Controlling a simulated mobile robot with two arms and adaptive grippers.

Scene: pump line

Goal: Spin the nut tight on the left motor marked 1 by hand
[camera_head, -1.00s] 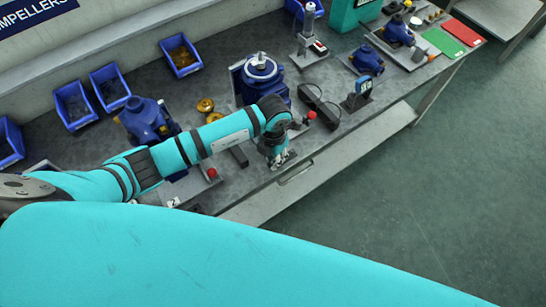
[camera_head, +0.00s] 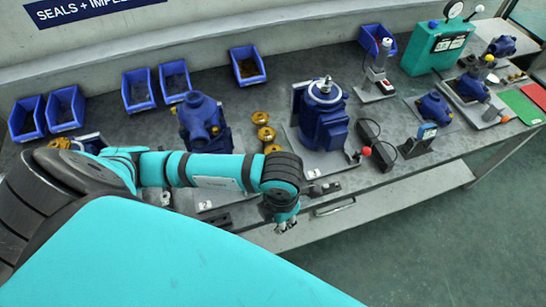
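An upright blue motor (camera_head: 322,122) stands on a grey plate at the middle of the bench, with a small light metal piece on its top. A blue pump-like body (camera_head: 203,128) stands to its left, partly behind my arm. I cannot make out a marking 1 or a separate nut. My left gripper (camera_head: 285,223) points down at the bench's front edge, in front of and left of the upright motor, apart from it. Its fingers are too small to judge. My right gripper is not in view.
Blue bins (camera_head: 247,66) line the back of the bench (camera_head: 110,130). Brass rings (camera_head: 263,134) lie between the two blue bodies. A red-knobbed lever (camera_head: 365,152), a black double holder (camera_head: 376,140) and a small display stand (camera_head: 421,138) are to the right.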

